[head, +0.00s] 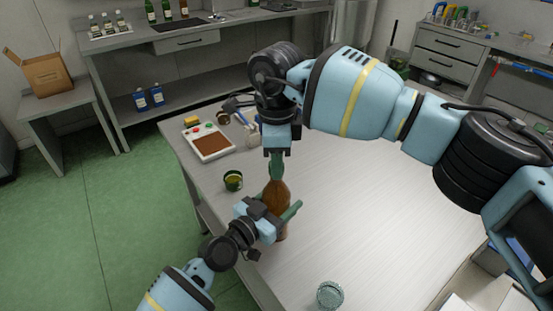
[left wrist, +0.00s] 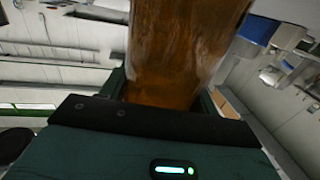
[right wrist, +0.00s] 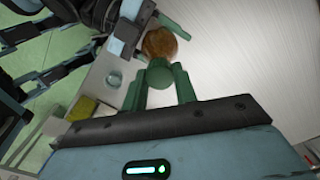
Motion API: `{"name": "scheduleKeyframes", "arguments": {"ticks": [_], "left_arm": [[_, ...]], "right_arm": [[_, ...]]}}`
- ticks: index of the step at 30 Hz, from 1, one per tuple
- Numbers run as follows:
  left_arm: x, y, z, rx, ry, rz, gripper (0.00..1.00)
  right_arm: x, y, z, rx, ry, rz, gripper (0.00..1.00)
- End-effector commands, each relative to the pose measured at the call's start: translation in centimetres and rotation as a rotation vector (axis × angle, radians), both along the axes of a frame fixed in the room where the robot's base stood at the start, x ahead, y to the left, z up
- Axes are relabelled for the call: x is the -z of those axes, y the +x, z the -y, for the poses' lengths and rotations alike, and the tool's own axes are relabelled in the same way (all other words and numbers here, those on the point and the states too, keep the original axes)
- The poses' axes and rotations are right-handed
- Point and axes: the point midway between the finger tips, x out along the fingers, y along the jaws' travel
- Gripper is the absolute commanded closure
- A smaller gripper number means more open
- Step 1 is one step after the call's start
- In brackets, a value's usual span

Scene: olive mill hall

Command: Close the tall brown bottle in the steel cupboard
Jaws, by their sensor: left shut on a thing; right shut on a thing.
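The tall brown bottle (head: 275,198) stands about upright over the pale worktop (head: 370,215). My left gripper (head: 277,210) is shut around its body. The brown glass fills the upper middle of the left wrist view (left wrist: 180,50). My right gripper (head: 277,165) points down right above the bottle's neck. In the right wrist view its fingers are shut on a round green cap (right wrist: 159,73), with the bottle's shoulder (right wrist: 160,42) just beyond. I cannot tell whether the cap touches the bottle's mouth. No cupboard around the bottle shows.
A green round jar (head: 233,180) stands left of the bottle. A white tray with a brown panel (head: 209,142) lies behind it. A clear glass (head: 330,294) stands at the front. The worktop right of the bottle is clear. A steel bench (head: 130,45) stands at the back left.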

Motion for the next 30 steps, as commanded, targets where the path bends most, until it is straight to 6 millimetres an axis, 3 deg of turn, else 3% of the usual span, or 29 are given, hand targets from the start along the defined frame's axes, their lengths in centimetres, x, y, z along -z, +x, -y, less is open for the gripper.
{"name": "scheduleKeyframes", "arguments": {"ticks": [9, 14, 15, 20, 30], "left_arm": [[0.08, -0.03, 0.0, 0.0, 0.001, -0.001, 1.0], [0.08, -0.03, 0.0, 0.0, 0.001, -0.001, 1.0], [0.08, -0.03, 0.0, 0.0, 0.001, -0.001, 1.0], [0.08, -0.03, 0.0, 0.0, 0.001, -0.001, 1.0], [0.08, -0.03, 0.0, 0.0, 0.001, -0.001, 1.0]], "right_arm": [[0.05, -0.01, 0.0, 0.498, 0.001, 0.0, 0.99], [0.05, -0.01, 0.0, 0.532, 0.001, 0.0, 0.99], [0.05, -0.01, 0.0, 0.532, 0.001, 0.0, 0.71], [0.05, -0.01, 0.01, 0.531, 0.001, 0.0, 0.5], [-0.15, 0.0, 0.0, 0.53, 0.001, 0.001, 0.46]]}}
